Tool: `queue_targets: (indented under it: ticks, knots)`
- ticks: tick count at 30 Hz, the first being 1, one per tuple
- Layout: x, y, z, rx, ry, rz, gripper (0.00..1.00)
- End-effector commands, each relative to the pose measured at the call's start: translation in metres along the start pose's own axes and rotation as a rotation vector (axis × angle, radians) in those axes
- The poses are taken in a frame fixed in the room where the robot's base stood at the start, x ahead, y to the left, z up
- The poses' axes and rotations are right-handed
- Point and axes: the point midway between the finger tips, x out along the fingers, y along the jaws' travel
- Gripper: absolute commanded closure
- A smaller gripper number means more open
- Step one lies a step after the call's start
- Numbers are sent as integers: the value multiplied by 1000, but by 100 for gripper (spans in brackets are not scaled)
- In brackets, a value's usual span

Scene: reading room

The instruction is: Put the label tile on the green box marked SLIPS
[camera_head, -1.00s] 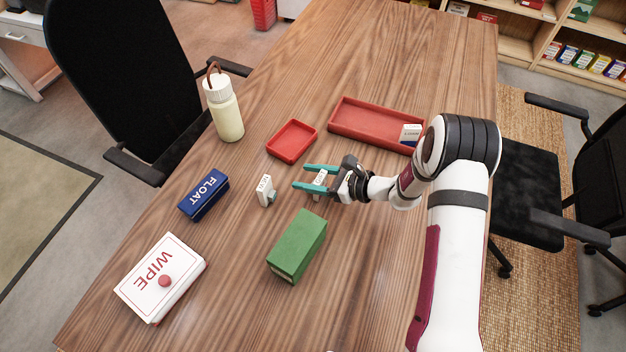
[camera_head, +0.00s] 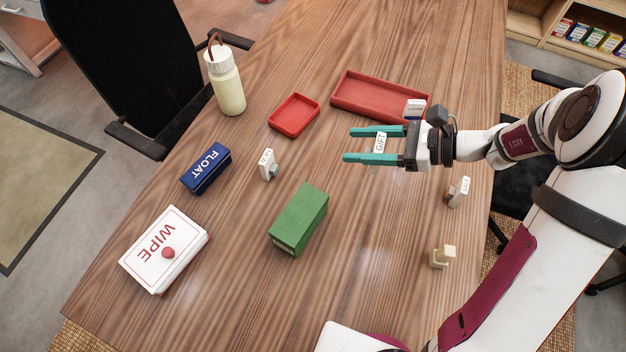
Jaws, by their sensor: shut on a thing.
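My gripper (camera_head: 349,145), with teal fingers, is raised above the table and shut on a small white label tile (camera_head: 380,143). The tile's lettering looks like GIFT, and its foot is mostly hidden by the near finger. The green box (camera_head: 302,216) lies on the table, below and to the left of the gripper in the picture, apart from it. Its top is bare. The marking on its near end is too small to read.
White tiles stand left of the gripper (camera_head: 267,164), at the right edge (camera_head: 461,190) and in the long red tray (camera_head: 414,108). Also here are a small red tray (camera_head: 294,134), FLOAT box (camera_head: 205,169), WIPE box (camera_head: 163,250), bottle (camera_head: 225,85) and cream block (camera_head: 442,256).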

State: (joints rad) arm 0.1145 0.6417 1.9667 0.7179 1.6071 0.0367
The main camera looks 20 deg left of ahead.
Motion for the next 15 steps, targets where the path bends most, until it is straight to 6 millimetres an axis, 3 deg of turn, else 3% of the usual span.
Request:
queue_targets:
  ticks: [4, 8, 11, 15]
  knots:
    - [-13, 52, 30, -64, 1, 155, 99]
    - [-21, 84, 43, -89, 7, 251, 99]
    - [-6, 96, 43, -91, 6, 281, 99]
    - [45, 108, 34, -89, 6, 285, 99]
